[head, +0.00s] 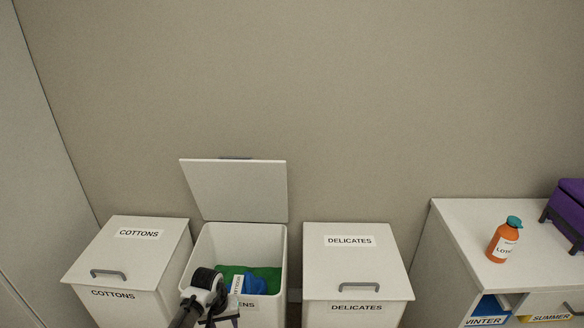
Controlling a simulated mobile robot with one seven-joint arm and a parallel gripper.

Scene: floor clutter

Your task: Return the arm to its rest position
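My arm reaches up from the bottom edge in the head view, in front of the open middle bin (282,262). My gripper (222,318) is low in the picture, at the front left of that bin and partly cut off by the frame edge. Its fingers are too small and dark to tell whether they are open or shut. A blue cloth (256,285) with a white tag and a green cloth (268,272) lie inside the bin. The bin's front label is partly hidden by my arm; it ends in "ENS".
The middle bin's lid (235,188) stands raised against the wall. A closed COTTONS bin (130,258) is to the left, a closed DELICATES bin (355,272) to the right. A white cabinet (455,220) at right carries an orange bottle (502,243) and a purple box (570,203).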

